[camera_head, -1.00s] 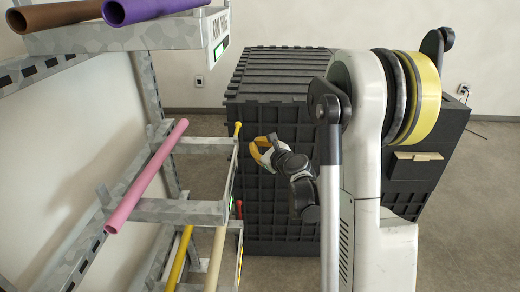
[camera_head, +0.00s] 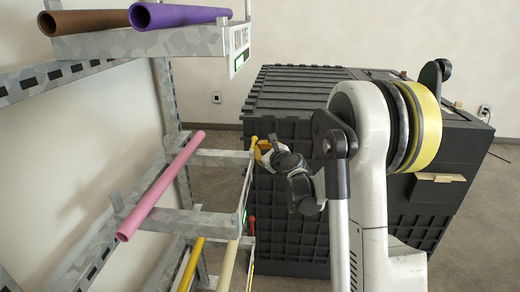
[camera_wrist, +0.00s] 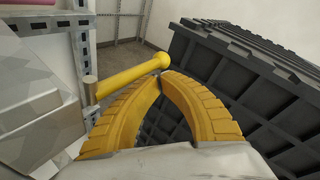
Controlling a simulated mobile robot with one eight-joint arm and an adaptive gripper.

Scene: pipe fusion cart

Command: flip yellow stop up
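The yellow stop (camera_wrist: 130,76) is a round yellow rod with a ball end in the wrist view. It juts from a metal pin at the rack's edge, sloping slightly up to the right. In the head view the stop (camera_head: 254,140) is small, at the outer end of the middle rack arm. My gripper (camera_wrist: 162,78) has yellow ribbed fingers whose tips meet, with nothing visible between them. The tips are just below the ball end; I cannot tell whether they touch it. In the head view my gripper (camera_head: 261,150) is right beside the stop and partly blurs into it.
The grey metal rack (camera_head: 180,220) stands at left, holding a pink pipe (camera_head: 160,187), a purple pipe (camera_head: 180,16) and a brown pipe (camera_head: 85,22). A red stop (camera_head: 252,222) is lower down. A large black ribbed crate (camera_head: 300,240) stands close behind my gripper.

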